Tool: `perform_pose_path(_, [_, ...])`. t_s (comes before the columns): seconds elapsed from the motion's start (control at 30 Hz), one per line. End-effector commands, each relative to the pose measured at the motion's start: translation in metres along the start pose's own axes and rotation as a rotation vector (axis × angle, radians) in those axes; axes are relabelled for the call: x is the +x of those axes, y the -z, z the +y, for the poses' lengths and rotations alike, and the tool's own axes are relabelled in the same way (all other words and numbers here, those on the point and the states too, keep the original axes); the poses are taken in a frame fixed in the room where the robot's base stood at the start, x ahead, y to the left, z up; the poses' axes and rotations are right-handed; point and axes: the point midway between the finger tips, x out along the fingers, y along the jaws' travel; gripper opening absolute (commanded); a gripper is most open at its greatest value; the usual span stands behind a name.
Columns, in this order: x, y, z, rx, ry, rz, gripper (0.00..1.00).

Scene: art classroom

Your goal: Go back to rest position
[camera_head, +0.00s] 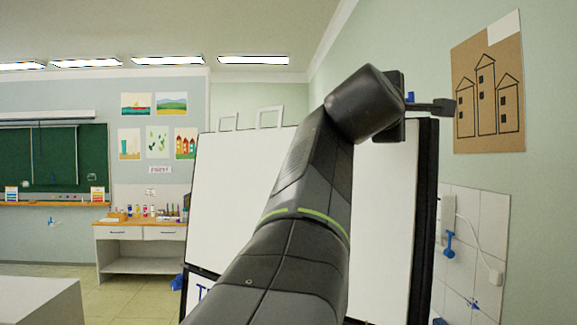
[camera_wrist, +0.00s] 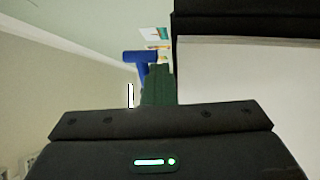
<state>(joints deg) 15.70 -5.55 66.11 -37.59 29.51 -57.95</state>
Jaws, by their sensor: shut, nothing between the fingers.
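My gripper (camera_wrist: 158,84) shows in the wrist view with its dark fingers together and nothing held between them. A blue T-shaped piece (camera_wrist: 141,57) shows just past the fingertips; I cannot tell what it is fixed to. In the head view my dark arm reaches up from the bottom across the whiteboard (camera_head: 240,170). Its end is raised near the board's black right edge.
The whiteboard's black frame (camera_wrist: 240,20) is close to my gripper in the wrist view. The right wall holds a cardboard house picture (camera_head: 489,88) and a blue hook (camera_head: 449,245). A desk with paints (camera_head: 140,232) stands at the back left, and a white table (camera_head: 40,300) at front left.

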Motion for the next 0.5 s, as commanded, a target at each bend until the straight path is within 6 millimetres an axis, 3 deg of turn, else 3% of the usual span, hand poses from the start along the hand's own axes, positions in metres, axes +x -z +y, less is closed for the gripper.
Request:
perform_pose_path(0.03, [-0.004,-0.001,0.017,0.002,-0.036,0.005,0.00])
perform_pose_path(0.5, [0.053,0.000,0.001,0.002,-0.036,0.005,0.00])
